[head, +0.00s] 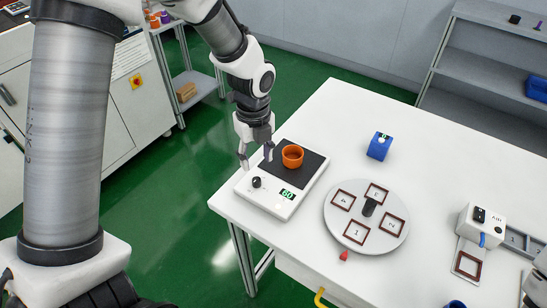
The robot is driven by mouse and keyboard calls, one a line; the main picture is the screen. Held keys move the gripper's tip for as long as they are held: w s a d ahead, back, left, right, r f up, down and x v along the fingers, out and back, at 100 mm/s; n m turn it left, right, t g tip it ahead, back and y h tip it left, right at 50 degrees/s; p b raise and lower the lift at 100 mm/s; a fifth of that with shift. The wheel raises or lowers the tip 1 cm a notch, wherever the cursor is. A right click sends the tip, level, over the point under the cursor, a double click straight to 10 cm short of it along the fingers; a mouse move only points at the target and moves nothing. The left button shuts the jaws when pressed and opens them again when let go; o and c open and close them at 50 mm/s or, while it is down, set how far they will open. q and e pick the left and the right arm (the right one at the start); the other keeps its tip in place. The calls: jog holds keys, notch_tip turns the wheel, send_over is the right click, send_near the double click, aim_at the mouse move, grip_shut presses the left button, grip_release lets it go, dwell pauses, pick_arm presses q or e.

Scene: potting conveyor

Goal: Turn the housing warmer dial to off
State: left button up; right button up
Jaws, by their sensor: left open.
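The housing warmer (272,204) is a white box with a black top plate, near the left corner of the white table. Its black dial (256,182) is on the front part, left of a lit display (288,194) that seems to read 60. Which way the dial points is too small to tell. An orange ring-shaped housing (292,156) sits on the black plate. My left gripper (256,159) points down, open and empty, just above and behind the dial, its fingers apart. Contact with the dial does not show.
A round grey turntable (338,216) with numbered square frames stands right of the warmer. A blue block (379,146) is behind it, a small red piece (344,256) in front. A white device (482,226) is at the right. The table's back right is clear.

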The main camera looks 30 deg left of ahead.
aim_at(256, 179)
pick_arm(q)
jog(key=shift+w+f, duration=0.1)
jog(key=shift+f, duration=0.15)
jog(key=f, duration=0.1)
jog(key=s+f, duration=0.1)
jog(key=shift+s+f, duration=0.3)
jog(key=f, duration=0.2)
jog(key=w+f, duration=0.1)
jog(key=f, duration=0.1)
jog(key=shift+w+f, duration=0.1)
jog(key=shift+s+r, duration=0.2)
jog(key=shift+s, duration=0.1)
jog(key=shift+c, duration=0.3)
grip_shut()
